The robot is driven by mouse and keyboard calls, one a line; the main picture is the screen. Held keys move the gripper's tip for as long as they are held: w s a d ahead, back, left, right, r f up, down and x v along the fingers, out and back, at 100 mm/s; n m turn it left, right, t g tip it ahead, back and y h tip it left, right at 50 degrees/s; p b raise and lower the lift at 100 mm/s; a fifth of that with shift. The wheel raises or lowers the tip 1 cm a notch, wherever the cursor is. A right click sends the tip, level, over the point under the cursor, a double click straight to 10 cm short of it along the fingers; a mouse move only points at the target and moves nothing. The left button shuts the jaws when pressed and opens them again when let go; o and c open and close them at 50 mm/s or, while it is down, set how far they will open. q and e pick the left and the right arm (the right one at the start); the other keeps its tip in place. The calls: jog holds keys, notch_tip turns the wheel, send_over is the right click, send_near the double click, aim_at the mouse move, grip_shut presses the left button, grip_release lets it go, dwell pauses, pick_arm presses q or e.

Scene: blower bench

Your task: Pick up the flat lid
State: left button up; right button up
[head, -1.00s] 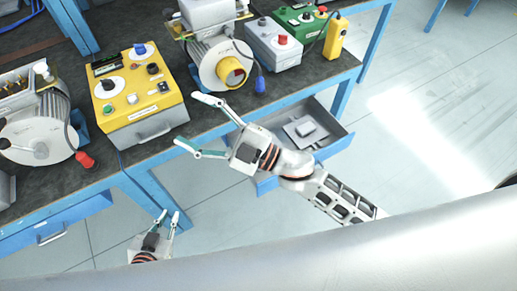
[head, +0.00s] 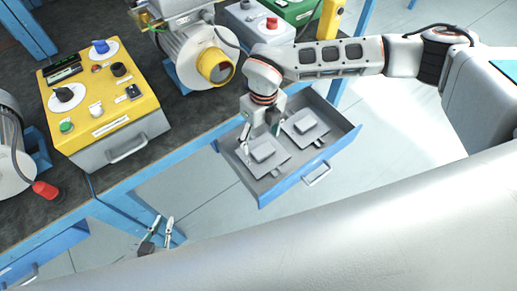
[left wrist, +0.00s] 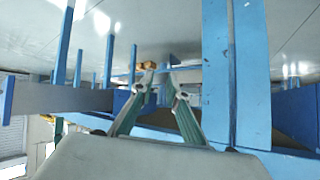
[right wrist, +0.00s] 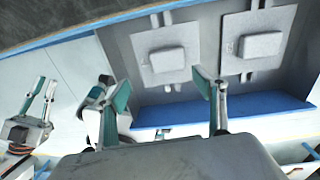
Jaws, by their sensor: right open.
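Two similar grey flat plates, each with a raised block on top, lie side by side in the open drawer. The left plate (head: 275,163) and the right plate (head: 318,133) both show in the head view. In the right wrist view they are the left plate (right wrist: 185,72) and the right plate (right wrist: 270,22). I cannot tell which is the flat lid. My right gripper (head: 261,140) is open and empty, pointing down over the drawer at the left plate's far side. My left gripper (head: 163,222) is open and empty, low in front of the bench.
The blue-fronted drawer (head: 283,188) is pulled out below the bench. Its walls stand around the plates. A yellow control box (head: 115,115) and a motor-like blower (head: 190,60) stand on the dark bench top above it.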

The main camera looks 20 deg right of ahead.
aim_at(263, 150)
jog(key=shift+w+d+f+h, duration=0.1)
jog(key=shift+w+d+h, duration=0.2)
jog(key=shift+w+d, duration=0.3)
jog(key=shift+d+f, duration=0.2)
jog(key=shift+f, duration=0.1)
jog(key=f, duration=0.2)
jog(key=f+b, duration=0.1)
jog(key=f, duration=0.4)
jog(key=shift+s+a, duration=0.25)
jog(key=shift+r, duration=0.1)
jog(key=c, duration=1.3)
